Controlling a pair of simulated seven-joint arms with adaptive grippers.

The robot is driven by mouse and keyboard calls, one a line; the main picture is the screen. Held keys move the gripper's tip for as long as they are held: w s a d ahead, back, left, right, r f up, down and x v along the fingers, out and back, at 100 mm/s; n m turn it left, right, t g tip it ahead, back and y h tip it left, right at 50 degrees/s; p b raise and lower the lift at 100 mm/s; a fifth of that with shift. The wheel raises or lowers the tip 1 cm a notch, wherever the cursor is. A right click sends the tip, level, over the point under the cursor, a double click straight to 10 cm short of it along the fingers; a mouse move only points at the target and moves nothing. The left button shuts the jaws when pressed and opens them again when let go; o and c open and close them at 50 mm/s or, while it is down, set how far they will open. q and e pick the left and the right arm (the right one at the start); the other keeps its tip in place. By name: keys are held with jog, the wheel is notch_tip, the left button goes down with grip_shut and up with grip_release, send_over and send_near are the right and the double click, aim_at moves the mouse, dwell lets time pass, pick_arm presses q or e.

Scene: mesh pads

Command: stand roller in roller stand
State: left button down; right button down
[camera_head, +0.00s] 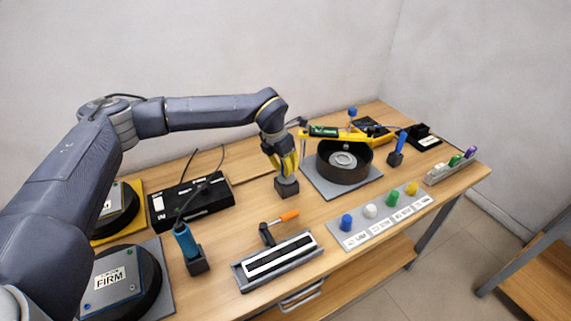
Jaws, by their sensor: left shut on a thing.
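My left gripper (286,172) points down with its yellow-and-grey fingers shut directly above a small dark block-shaped stand (287,189) near the back middle of the table. The fingers hide most of what they hold, and I cannot tell whether it touches the stand. In front, an orange-handled tool with a dark head (267,235) sits behind a grey tray; I cannot tell whether it is a roller. My right gripper is not in view.
The grey tray (239,277) is at the front. Blue-handled tools (186,241) (401,140) stand upright in dark holders. A round dark drum (344,164) is to the right, with a row of coloured knobs (346,222) in front. A black box (190,205) is left.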

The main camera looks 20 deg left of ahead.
pick_arm(q)
jog(key=shift+f, duration=0.15)
jog(key=c, duration=1.2)
grip_release()
